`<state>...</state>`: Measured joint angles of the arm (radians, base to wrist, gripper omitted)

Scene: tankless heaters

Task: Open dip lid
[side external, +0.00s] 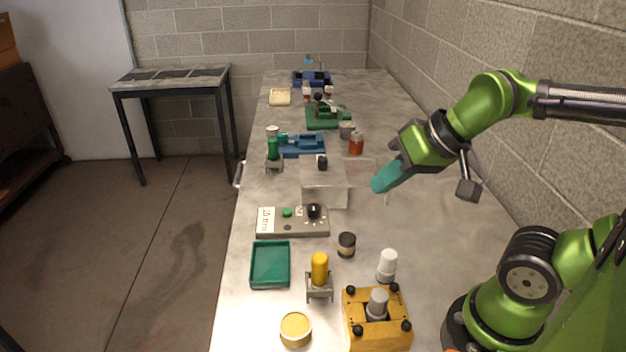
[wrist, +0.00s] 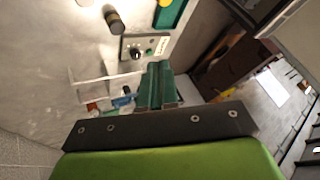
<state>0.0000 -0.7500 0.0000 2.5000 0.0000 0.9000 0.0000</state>
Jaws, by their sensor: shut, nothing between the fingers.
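A pale grey box-like unit (side external: 325,188) stands mid-bench in the side view, with a black knob (side external: 322,162) at its top. A clear, pale-edged panel (side external: 357,170) shows at its right side, between the box and my gripper. It looks like the dip lid, but its exact angle is hard to tell. In the wrist view a clear, white-edged piece (wrist: 105,88) lies just left of my fingers. My gripper (side external: 377,187) has teal fingers, shut and empty, to the right of the box and above the bench. The fingers also show in the wrist view (wrist: 157,72). Contact with the panel cannot be told.
A control box (side external: 276,221) with a black dial sits in front. A dark jar (side external: 346,244), a white bottle (side external: 387,265), a green tray (side external: 270,284) and a yellow fixture (side external: 360,325) stand nearer. An orange jar (side external: 356,144) and blue fixture (side external: 303,147) stand behind. The right bench strip is clear.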

